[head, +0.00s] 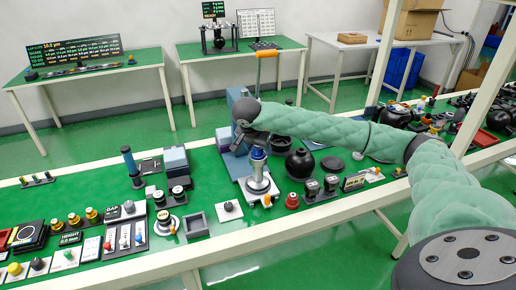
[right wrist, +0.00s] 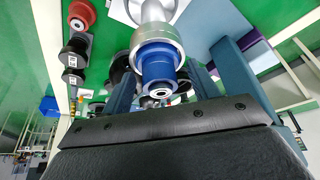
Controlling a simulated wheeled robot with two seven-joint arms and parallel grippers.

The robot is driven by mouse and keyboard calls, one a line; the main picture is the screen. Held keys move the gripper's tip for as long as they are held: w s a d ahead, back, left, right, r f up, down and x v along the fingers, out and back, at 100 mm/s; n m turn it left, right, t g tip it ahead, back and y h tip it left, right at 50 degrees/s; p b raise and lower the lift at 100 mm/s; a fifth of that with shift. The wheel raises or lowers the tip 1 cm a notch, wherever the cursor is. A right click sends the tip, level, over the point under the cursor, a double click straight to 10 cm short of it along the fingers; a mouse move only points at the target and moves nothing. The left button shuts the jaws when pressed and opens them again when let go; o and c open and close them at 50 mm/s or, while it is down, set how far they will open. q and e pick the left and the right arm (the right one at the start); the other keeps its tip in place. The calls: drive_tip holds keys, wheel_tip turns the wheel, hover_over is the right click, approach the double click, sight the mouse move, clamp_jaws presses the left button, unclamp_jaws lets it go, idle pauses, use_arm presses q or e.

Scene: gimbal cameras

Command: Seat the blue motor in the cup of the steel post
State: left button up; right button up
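The blue motor (head: 258,153) stands upright at the top of the steel post (head: 258,180), under my right gripper (head: 254,139). In the right wrist view the motor (right wrist: 157,68) sits inside the silver rim of the post's cup (right wrist: 157,43), its end with a small shaft facing the camera. My right gripper's fingers (right wrist: 163,90) stand on either side of the motor, with gaps showing beside it, so the gripper looks open. How deep the motor sits is hard to tell. My left gripper is not in view.
A blue-grey block (head: 238,110) stands close behind the post. A black sphere (head: 300,164) and a red knob (head: 292,201) are to its right. A small grey tray (head: 195,225) lies to the front left.

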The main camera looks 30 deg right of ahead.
sight(255, 157)
drive_tip(key=shift+o, duration=0.9)
drive_tip(key=shift+a+r, duration=0.1)
drive_tip(key=shift+r, duration=0.05)
drive_tip(key=b+v, duration=0.2)
drive_tip(key=v, duration=0.3)
drive_tip(key=shift+a+r, duration=0.15)
drive_tip(key=shift+r, duration=0.2)
drive_tip(key=shift+v, duration=0.85)
